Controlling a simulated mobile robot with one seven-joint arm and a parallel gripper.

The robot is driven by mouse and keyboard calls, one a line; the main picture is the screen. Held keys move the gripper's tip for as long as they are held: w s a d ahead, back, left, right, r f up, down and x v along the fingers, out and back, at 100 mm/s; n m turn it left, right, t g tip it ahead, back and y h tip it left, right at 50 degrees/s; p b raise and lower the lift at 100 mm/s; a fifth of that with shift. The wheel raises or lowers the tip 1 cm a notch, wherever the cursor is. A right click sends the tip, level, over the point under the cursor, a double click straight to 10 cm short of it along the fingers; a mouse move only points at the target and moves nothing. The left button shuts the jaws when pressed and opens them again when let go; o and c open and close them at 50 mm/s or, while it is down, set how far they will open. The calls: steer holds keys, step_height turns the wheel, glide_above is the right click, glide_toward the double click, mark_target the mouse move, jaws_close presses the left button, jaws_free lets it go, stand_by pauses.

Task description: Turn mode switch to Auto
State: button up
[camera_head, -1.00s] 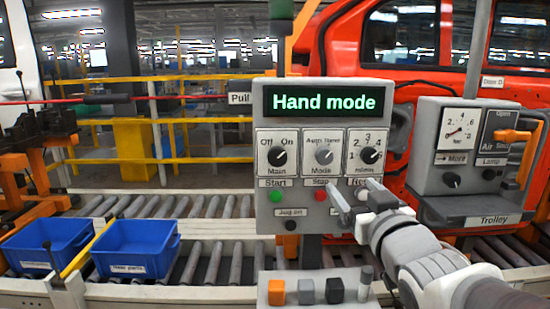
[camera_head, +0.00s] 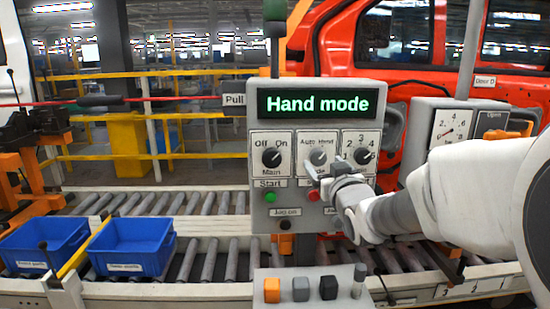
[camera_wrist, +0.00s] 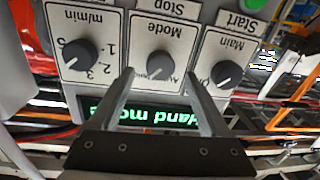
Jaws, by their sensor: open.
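The control panel (camera_head: 376,93) shows a lit green display (camera_head: 318,103) reading "Hand mode". Below it, the grey mode switch (camera_head: 318,157) sits between the black Main knob (camera_head: 271,157) and the black m/min knob (camera_head: 362,155). My gripper (camera_head: 322,177) is in front of the panel, just below the mode switch in the head view. In the wrist view, the panel is upside down, and my gripper (camera_wrist: 158,100) is open, its two fingers pointing at the panel on either side of the mode switch (camera_wrist: 161,65). Whether the fingers touch the panel cannot be told.
The green start button (camera_head: 270,197), red stop button (camera_head: 314,195) and Jog on button (camera_head: 286,224) lie below the knobs. A small stand with coloured blocks (camera_head: 272,291) is below the panel.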

mark_target(318, 157)
steer(key=shift+w+a, duration=0.1)
steer(key=shift+w, duration=1.3)
jaws_close()
